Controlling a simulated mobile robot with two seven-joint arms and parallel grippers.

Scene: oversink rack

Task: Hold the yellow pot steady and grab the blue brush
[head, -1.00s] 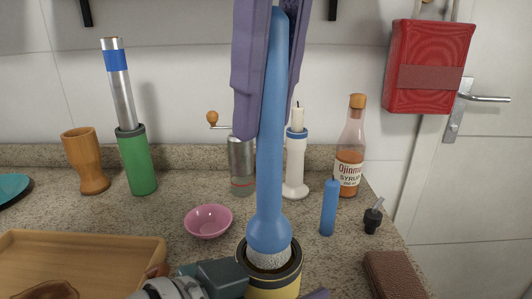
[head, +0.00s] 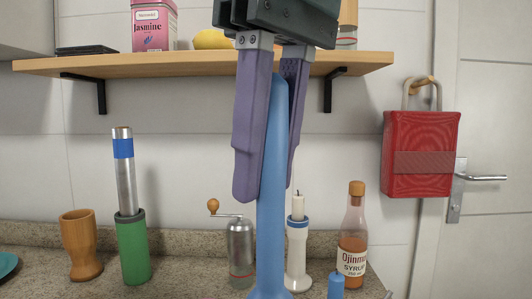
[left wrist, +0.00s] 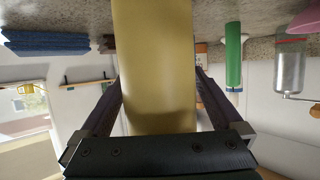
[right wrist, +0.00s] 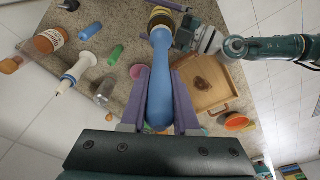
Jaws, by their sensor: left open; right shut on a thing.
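The blue brush (head: 270,235) stands upright in the head view, its lower end out of frame. My right gripper (head: 268,192) is shut on the upper part of its handle. In the right wrist view the brush handle (right wrist: 160,90) runs from between my fingers to the yellow pot (right wrist: 162,17) at the top edge. Whether the bristles are still inside the pot is hard to tell. In the left wrist view the yellow pot (left wrist: 157,70) fills the space between the fingers of my left gripper (left wrist: 158,85), which is open around it. My left gripper is outside the head view.
A wooden shelf (head: 200,64) is behind my right gripper. On the counter are a wooden cup (head: 82,245), green cylinder (head: 133,250), pepper mill (head: 240,250), white candle holder (head: 297,255) and syrup bottle (head: 353,240). A wooden tray (right wrist: 205,85) shows in the right wrist view.

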